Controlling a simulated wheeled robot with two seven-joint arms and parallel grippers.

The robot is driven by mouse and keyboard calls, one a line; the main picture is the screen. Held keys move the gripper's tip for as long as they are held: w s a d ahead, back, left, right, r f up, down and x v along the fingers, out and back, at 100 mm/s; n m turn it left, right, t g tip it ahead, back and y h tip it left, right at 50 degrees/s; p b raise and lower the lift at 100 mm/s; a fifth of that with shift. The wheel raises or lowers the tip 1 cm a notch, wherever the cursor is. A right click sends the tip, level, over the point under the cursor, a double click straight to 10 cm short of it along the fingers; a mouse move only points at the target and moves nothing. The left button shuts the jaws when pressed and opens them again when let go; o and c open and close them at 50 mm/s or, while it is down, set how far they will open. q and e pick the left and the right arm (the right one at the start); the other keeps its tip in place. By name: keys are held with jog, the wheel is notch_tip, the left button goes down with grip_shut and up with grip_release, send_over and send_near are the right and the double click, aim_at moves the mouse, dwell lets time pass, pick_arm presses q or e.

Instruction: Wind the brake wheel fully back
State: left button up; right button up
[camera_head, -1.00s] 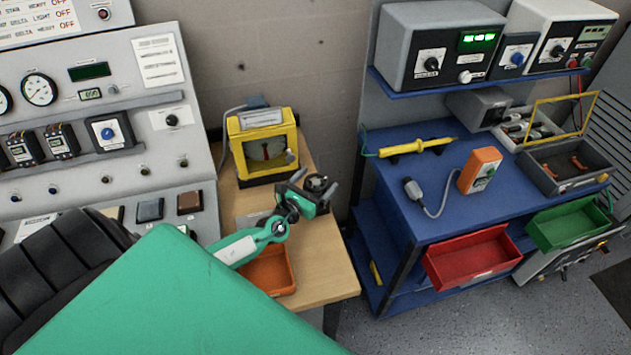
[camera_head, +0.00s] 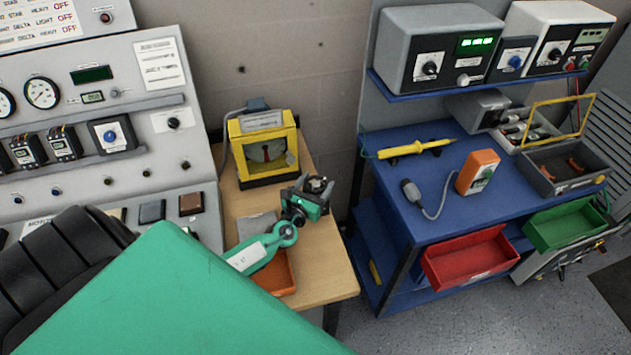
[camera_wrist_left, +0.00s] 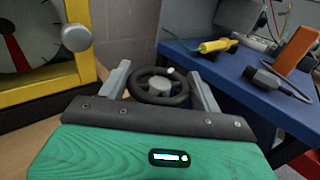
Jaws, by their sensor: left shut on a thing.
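The brake wheel (camera_wrist_left: 160,87) is a small dark handwheel with a grey hub and a pale knob on its rim. It also shows in the head view (camera_head: 318,184), at the right side of the wooden table. My left gripper (camera_wrist_left: 162,82) is shut on the wheel, with one grey finger at each side of its rim. In the head view my left gripper (camera_head: 313,188) partly covers the wheel. The yellow-framed gauge (camera_head: 264,150) stands behind and left of the wheel, with a dark and red pointer on its dial. My right gripper does not show.
An orange tray (camera_head: 281,276) lies on the wooden table (camera_head: 327,272) under my left arm. A blue bench (camera_head: 445,210) to the right carries a yellow probe (camera_head: 415,149) and an orange device (camera_head: 478,171). A grey control console (camera_head: 100,130) fills the left.

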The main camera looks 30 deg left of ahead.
pick_arm(q)
jog(key=n+y+p, duration=0.1)
jog(key=y, duration=0.1)
jog(key=n+g+y, duration=0.1)
jog(key=y, duration=0.1)
jog(key=shift+d+r+n+p, duration=0.1)
jog(key=shift+d+n+p, duration=0.05)
jog(key=shift+n+p, duration=0.2)
jog(key=n+g+y, duration=0.2)
jog(key=y, duration=0.2)
jog(key=shift+w+n, duration=0.1)
jog(key=shift+n, duration=0.25)
jog(key=n+g+y, duration=0.1)
jog(key=n+g+y+b, duration=0.1)
jog(key=n+g+y, duration=0.1)
jog(key=n+g+y+b, duration=0.1)
jog(key=y, duration=0.1)
jog(key=shift+f+g, duration=0.25)
jog(key=shift+g, duration=0.05)
jog(key=shift+r+n+g+y+b, duration=0.1)
jog(key=shift+n+g+y+b, duration=0.55)
jog(key=shift+n+g, duration=0.5)
jog(key=shift+r+n+g+y+b, duration=0.1)
jog(key=shift+n+g+y+b, duration=0.6)
jog(key=shift+g, duration=0.75)
jog(key=shift+n+g, duration=0.3)
jog(key=shift+n, duration=0.05)
jog(key=o, duration=1)
jog(key=shift+f, duration=0.1)
